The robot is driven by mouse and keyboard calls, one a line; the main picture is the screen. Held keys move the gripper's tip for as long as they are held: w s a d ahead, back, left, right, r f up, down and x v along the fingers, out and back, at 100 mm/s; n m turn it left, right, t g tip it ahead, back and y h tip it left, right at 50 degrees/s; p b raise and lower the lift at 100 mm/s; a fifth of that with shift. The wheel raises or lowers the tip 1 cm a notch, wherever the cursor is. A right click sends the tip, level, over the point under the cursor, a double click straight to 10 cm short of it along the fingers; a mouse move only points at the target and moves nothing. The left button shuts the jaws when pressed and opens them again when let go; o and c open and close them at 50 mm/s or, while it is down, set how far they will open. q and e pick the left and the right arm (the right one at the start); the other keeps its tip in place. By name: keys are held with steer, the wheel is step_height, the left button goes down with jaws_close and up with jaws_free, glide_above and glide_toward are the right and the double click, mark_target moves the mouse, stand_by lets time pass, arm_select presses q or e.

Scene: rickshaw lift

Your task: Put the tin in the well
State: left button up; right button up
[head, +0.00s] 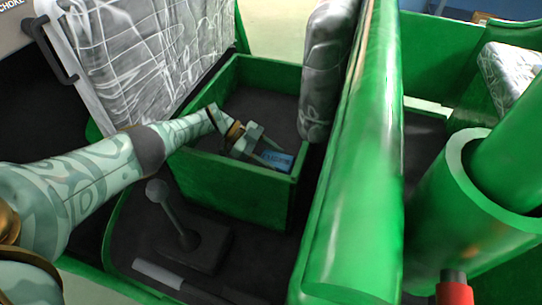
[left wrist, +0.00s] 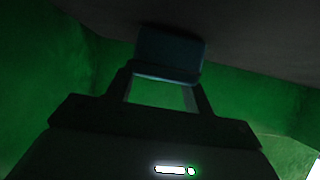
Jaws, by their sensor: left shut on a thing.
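The tin (head: 277,160) is a small blue box with pale lettering. My left gripper (head: 266,153) is shut on it, inside the green-walled well (head: 235,190), near the well's front right wall. In the left wrist view the tin (left wrist: 168,54) shows dark blue between the fingertips (left wrist: 165,82), with the well's green walls around it. The tin is below or level with the rim; I cannot tell whether it touches the dark floor. My right gripper is not in view.
A gear lever (head: 175,215) stands in front of the well. A thick green bar (head: 360,150) and a grey patterned cushion (head: 328,70) stand to its right. A patterned seat panel (head: 150,55) is behind left.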

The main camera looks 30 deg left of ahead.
arm_select(q)
steer(key=shift+f, duration=0.15)
steer(key=o, duration=1)
steer(key=shift+r, duration=0.3)
steer(key=v, duration=0.7)
steer(key=shift+a, duration=0.25)
